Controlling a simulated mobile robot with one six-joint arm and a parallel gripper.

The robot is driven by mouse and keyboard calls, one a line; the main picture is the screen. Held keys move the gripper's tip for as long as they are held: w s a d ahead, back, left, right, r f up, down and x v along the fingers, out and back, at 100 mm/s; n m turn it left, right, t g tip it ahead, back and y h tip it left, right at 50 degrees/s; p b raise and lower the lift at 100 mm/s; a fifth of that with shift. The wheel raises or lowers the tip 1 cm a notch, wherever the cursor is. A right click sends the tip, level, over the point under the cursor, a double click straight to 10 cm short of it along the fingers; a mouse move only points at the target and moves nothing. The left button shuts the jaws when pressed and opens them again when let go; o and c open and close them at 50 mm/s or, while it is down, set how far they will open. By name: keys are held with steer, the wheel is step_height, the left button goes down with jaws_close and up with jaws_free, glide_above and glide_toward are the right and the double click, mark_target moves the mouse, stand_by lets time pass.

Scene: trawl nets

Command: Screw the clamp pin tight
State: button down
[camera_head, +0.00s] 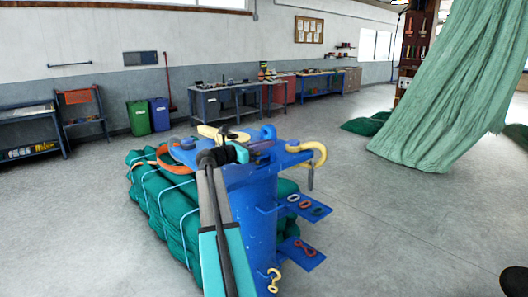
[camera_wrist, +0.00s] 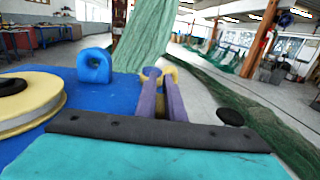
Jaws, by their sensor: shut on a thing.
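The blue work stand (camera_head: 250,205) fills the middle of the head view, with its top plate partly behind my arm. My gripper (camera_head: 276,151) reaches across the top plate toward its right end. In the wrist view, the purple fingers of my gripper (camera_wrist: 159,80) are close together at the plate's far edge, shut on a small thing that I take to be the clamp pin. The pin is mostly hidden by the fingers, so its seating and tightness cannot be told. A yellow hook (camera_head: 320,154) is at the right end, just beyond the fingertips.
A blue lug (camera_wrist: 94,66) stands left of the fingers, and a pale yellow disc (camera_wrist: 45,100) is nearer. Two side shelves (camera_head: 310,208) hold shackles and rings. Open floor (camera_head: 400,220) is to the right.

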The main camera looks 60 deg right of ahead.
steer(key=shift+s+a+f+m+g+y+b, duration=0.1)
steer(key=shift+s+f+m+g+y+b, duration=0.1)
steer(key=shift+m+g+y+b, duration=0.8)
steer(key=shift+s+a+f+m+g+y+b, duration=0.15)
steer(key=shift+m+g+y+b, duration=0.4)
steer(key=shift+g+b, duration=0.75)
steer(key=shift+s+a+r+m+g+y+b, duration=0.1)
steer(key=shift+m+g+y+b, duration=0.1)
steer(key=shift+m+g+b, duration=0.15)
steer(key=shift+s+a+m+g+y+b, duration=0.1)
steer(key=shift+m+g+y+b, duration=0.05)
steer(key=shift+m+g+b, duration=0.15)
steer(key=shift+s, duration=0.1)
steer(key=c, duration=1.9)
jaws_free()
steer(key=shift+r, duration=0.2)
steer(key=shift+o, duration=0.2)
steer(key=b+v, duration=0.3)
steer(key=v, duration=1.1)
steer(key=shift+d+r, duration=0.1)
steer(key=shift+d, duration=0.05)
